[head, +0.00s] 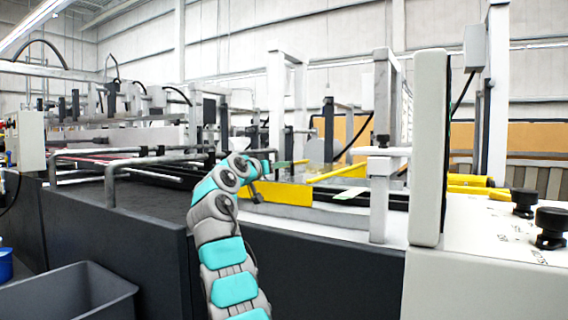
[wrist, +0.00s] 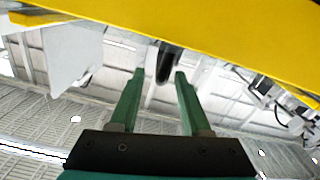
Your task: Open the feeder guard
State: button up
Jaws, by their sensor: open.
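My gripper (head: 292,163) reaches over the machine beside yellow parts, its green fingers pointing right. In the wrist view my gripper (wrist: 160,74) is open, with one finger on each side of a gap. A yellow bar or panel edge (wrist: 200,24) crosses the top of that view, beyond the fingertips. It may be part of the feeder guard. A dark rounded piece (wrist: 167,62) below it shows between the fingertips; I cannot tell whether they touch it. In the head view a yellow bar (head: 338,172) lies just right of the fingers, and a yellow plate (head: 285,192) lies below.
A pale upright panel (head: 429,150) and a control top with black knobs (head: 551,228) stand at the right. A grey metal rail (head: 140,162) is left of my arm. A grey bin (head: 70,292) stands at the lower left. White posts (head: 382,130) rise behind the bar.

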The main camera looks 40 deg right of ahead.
jog(key=p+x, duration=0.2)
jog(key=x, duration=0.1)
jog(key=shift+w+d+r, duration=0.1)
jog(key=shift+d+r, duration=0.05)
jog(key=shift+r, duration=0.05)
jog(key=shift+w+d+f+p, duration=0.2)
jog(key=shift+w+d+p, duration=0.1)
jog(key=shift+d, duration=0.25)
jog(key=shift+c, duration=0.3)
grip_shut()
dwell(0.6)
